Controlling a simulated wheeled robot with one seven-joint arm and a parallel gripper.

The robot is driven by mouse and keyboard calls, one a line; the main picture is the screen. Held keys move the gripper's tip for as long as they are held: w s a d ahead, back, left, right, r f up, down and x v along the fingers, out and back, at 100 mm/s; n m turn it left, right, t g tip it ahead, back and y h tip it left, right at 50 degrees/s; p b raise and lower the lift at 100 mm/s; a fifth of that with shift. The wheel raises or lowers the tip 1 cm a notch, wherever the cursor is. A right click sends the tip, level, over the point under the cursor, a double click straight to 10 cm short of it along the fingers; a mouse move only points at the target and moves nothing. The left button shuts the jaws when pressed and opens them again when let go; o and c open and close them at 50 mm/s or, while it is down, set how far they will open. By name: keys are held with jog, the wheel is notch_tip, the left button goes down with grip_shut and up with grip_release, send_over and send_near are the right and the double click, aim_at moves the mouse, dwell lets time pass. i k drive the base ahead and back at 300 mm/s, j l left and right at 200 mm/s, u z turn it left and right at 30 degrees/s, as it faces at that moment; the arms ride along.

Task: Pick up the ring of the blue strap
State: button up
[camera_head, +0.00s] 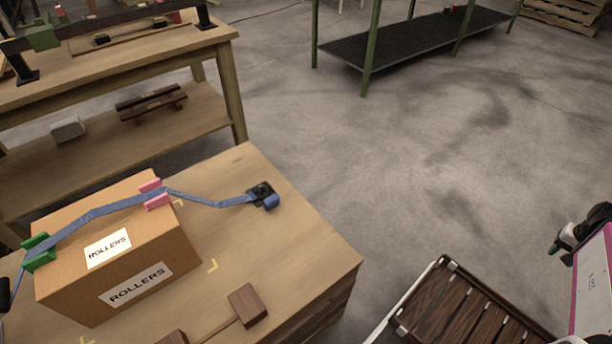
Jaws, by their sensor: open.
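A blue strap (105,211) lies across the top of a cardboard box (72,287) labelled ROLLERS. It passes a green corner piece (39,253) at the box's left edge and pink corner pieces (155,196) at its right edge. From there the strap runs right over the table to a black and blue fitting (263,195) near the table's far right edge. At left the strap hangs down past the green piece, and a dark piece (3,296) is cut off by the picture edge. I cannot make out a separate ring. My gripper is not in view.
The wooden table (310,257) carries a brown wooden mallet-like piece (248,305) at front. A slatted cart (450,312) stands at bottom right, beside a pink-edged panel (592,285). A wooden workbench (185,47) stands behind left. The grey floor (400,170) between is clear.

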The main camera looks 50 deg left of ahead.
aim_at(269, 201)
jog(key=i, duration=1.75)
jog(key=i+u, duration=0.1)
jog(key=u, duration=0.7)
jog(key=i+l+u, duration=0.1)
jog(key=u, duration=0.3)
jog(key=i+l+u, duration=0.1)
jog(key=u, duration=4.15)
jog(key=l+u, duration=0.25)
jog(key=l, duration=0.5)
jog(key=i, duration=0.05)
